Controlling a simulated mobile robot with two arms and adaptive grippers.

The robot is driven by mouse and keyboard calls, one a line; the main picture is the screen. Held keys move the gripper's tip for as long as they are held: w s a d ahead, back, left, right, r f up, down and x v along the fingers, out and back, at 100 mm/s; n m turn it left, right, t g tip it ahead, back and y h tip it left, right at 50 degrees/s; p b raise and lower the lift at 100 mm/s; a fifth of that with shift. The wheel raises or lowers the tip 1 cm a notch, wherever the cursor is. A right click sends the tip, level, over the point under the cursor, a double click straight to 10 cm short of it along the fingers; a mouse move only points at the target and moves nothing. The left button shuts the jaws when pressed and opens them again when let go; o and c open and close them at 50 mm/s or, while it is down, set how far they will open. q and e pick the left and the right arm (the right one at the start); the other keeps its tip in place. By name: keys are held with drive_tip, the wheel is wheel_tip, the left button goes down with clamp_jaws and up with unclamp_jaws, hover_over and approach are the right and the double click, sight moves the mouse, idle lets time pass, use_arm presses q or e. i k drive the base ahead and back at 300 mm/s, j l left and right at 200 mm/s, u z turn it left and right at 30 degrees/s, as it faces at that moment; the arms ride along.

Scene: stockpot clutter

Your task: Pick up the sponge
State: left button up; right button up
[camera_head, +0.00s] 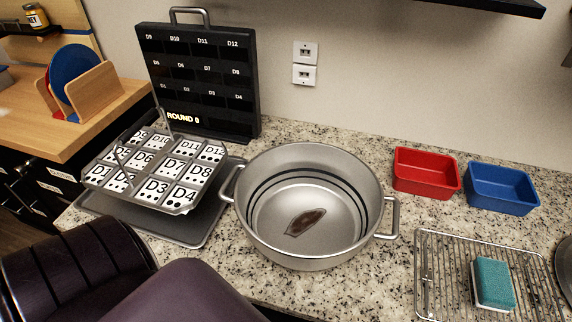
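The sponge (493,283) is a teal block with a pale lower layer. It lies on a wire rack (443,284) at the lower right of the head view. Neither gripper shows in this view. Dark purple parts of my own arm cover the lower left of the picture.
A large steel stockpot (258,246) stands in the middle of the counter, with a dark brown patch or piece on its floor. A red bin (426,173) and a blue bin (500,187) stand behind the rack. A basket of labelled cards (160,170) is on the left.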

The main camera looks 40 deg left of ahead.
sight(492, 287)
drive_tip(key=i+l+u, duration=0.1)
drive_tip(key=u, duration=0.35)
drive_tip(key=i+l+u, duration=0.15)
drive_tip(key=u, duration=0.3)
drive_tip(key=l+z, duration=0.65)
drive_tip(key=l, duration=0.15)
